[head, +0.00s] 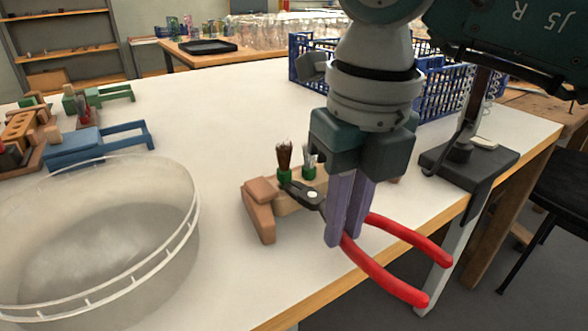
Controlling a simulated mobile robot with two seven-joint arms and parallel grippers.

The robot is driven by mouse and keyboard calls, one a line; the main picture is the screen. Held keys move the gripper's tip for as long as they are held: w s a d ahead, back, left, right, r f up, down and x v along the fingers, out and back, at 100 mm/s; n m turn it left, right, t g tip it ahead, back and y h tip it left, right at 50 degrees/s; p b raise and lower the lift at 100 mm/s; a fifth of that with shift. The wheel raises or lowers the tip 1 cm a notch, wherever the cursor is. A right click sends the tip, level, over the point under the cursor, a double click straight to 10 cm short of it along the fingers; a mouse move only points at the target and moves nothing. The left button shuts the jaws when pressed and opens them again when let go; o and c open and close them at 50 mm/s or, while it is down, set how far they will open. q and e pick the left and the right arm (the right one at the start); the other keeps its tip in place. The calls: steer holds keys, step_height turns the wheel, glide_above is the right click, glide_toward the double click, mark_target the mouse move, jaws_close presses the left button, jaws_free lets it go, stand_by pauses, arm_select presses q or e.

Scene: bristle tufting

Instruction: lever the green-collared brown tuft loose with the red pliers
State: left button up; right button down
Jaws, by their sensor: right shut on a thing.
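The brown tuft (284,155) stands upright in a light wooden block, with its green collar (285,177) at its base. My right gripper (345,238) is shut on the red pliers (385,279), whose red handles spread toward the lower right. The dark pliers jaws (304,194) point left and lie close by the green collar. Whether they touch or grip it I cannot tell. A pale grey tuft (308,157) with a green collar stands just to the right. My gripper hides part of the block. My left gripper is not in view.
An orange-brown wooden piece (259,212) stands at the block's left end. A big clear tub (181,239) sits at the left front. Blue crates (300,60) stand behind my arm, and a black stand (470,165) is at right. The table middle is clear.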

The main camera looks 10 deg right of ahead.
steer(key=shift+f, duration=0.15)
stand_by(0.5)
steer(key=shift+s+f+t+y, duration=0.1)
steer(key=shift+f+t+y, duration=0.1)
steer(key=shift+t+y, duration=0.15)
stand_by(0.5)
stand_by(0.6)
steer(key=shift+s+d, duration=0.1)
steer(key=shift+s+d+r+p, duration=0.1)
steer(key=shift+s+d+p, duration=0.55)
steer(key=shift+s, duration=0.35)
steer(key=shift+s+d+r+p, duration=0.1)
steer(key=shift+s+d+p, duration=0.45)
steer(key=shift+s, duration=0.45)
steer(key=shift+r, duration=0.15)
